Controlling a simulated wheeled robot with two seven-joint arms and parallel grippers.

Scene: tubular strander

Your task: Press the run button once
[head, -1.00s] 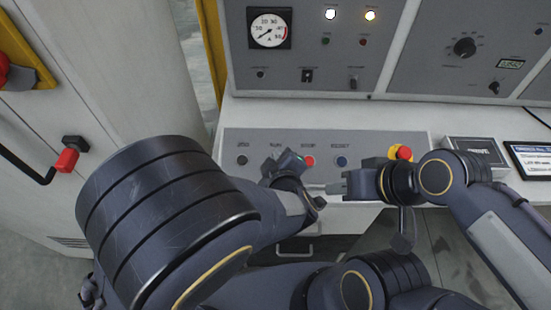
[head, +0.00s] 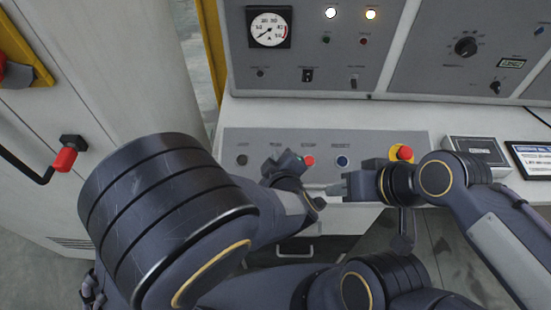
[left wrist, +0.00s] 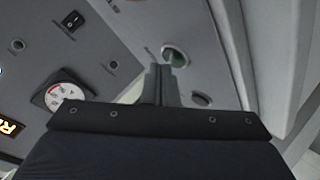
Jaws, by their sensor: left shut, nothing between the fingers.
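The run button (left wrist: 176,54) shows as a greenish round button in a pale ring in the left wrist view. In the head view it is hidden behind my left gripper (head: 289,160), under the RUN label on the sloped lower panel (head: 375,147). My left gripper is shut and empty. Its fingertips show in the left wrist view (left wrist: 166,72), overlapping the near edge of the button; whether they touch it I cannot tell. My right gripper (head: 331,188) points left in front of the panel's lower edge; its finger gap is not clear.
The red stop button (head: 308,161) is close beside my left gripper, with the blue reset button (head: 342,161) farther right. A dark button (head: 242,160) is at the left. A red emergency stop (head: 404,153) on yellow stands near my right arm. The gauge panel (head: 300,50) rises behind.

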